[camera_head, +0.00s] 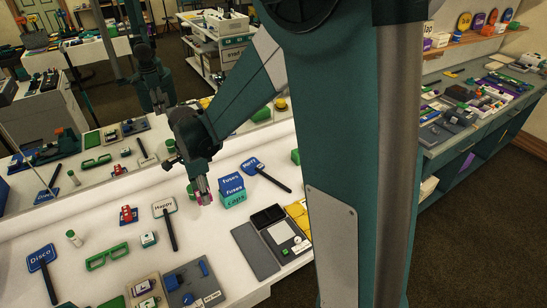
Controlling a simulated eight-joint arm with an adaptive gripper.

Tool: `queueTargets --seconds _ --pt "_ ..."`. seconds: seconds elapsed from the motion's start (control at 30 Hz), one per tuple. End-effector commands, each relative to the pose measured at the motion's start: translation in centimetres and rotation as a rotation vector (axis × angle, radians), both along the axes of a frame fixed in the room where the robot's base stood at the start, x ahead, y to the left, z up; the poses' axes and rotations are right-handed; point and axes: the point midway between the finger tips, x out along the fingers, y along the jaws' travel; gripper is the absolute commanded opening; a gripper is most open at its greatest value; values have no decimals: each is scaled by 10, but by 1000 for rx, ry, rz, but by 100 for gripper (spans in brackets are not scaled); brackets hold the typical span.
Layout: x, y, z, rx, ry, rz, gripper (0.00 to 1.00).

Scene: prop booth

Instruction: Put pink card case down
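My gripper (203,193) hangs over the white counter (205,240), pointing down, left of the blue box marked "fuses". A small pink piece, which looks like the pink card case (205,199), shows between its fingertips. The fingers look closed on it, and most of it is hidden by them. I cannot tell whether its lower end touches the counter.
Blue "fuses" box (232,187) stands close right of my gripper. Sign paddles "Happy" (164,207) and "Disco" (41,258), green glasses (107,257), a red toy car (128,215) and an open dark case (255,250) lie around. A mirror behind repeats the counter. Bare counter shows below my gripper.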

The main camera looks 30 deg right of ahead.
Motion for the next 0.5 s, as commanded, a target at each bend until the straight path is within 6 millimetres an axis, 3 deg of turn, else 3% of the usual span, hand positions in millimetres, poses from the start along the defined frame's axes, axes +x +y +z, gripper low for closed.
queueTargets --seconds 0.33,0.5 --pt "43 -39 4 0 0 6 20" --pt "77 -75 6 0 0 11 20"
